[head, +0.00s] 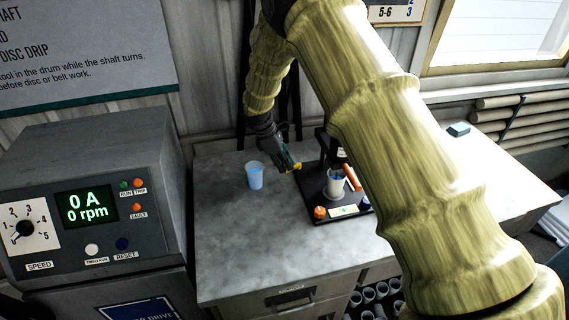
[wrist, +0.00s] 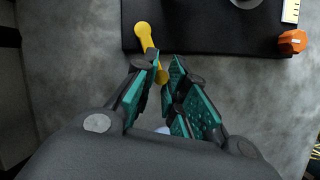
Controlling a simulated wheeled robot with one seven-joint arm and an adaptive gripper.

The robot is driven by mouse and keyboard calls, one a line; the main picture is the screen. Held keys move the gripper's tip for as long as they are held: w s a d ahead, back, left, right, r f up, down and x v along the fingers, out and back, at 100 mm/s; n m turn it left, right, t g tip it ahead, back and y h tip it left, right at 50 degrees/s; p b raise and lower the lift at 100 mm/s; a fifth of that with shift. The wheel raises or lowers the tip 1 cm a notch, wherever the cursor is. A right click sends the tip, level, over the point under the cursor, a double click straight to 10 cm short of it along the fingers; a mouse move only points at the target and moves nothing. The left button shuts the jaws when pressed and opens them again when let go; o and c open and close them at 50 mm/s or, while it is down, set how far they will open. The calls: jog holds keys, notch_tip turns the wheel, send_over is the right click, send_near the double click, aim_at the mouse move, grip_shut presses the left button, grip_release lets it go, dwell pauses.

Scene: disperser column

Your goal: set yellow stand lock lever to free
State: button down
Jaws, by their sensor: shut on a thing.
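The yellow lock lever (wrist: 146,36) sticks out from the edge of the black stand base (wrist: 205,38) in the wrist view. Its round-ended arm points down between my fingers. My gripper (wrist: 166,68) is shut on the lever's free end. In the head view my gripper (head: 290,162) is at the left side of the stand (head: 314,180), with a bit of the yellow lever (head: 297,166) showing at the fingertips. My arm hides part of the stand. I cannot read any lock or free marking.
A light-blue cup (head: 255,176) stands left of the stand. A white cup (head: 335,187) is on the base, near an orange knob (head: 320,212). The grey drive box (head: 95,190) is at left. The bench top (head: 235,240) is clear in front.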

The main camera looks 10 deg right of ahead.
jog(key=c, duration=1.5)
grip_release()
jog(key=shift+w+d, duration=0.1)
jog(key=shift+o, duration=0.2)
jog(key=s+v, duration=0.1)
jog(key=v, duration=1.1)
jog(key=shift+w, duration=0.45)
jog(key=shift+f, duration=0.1)
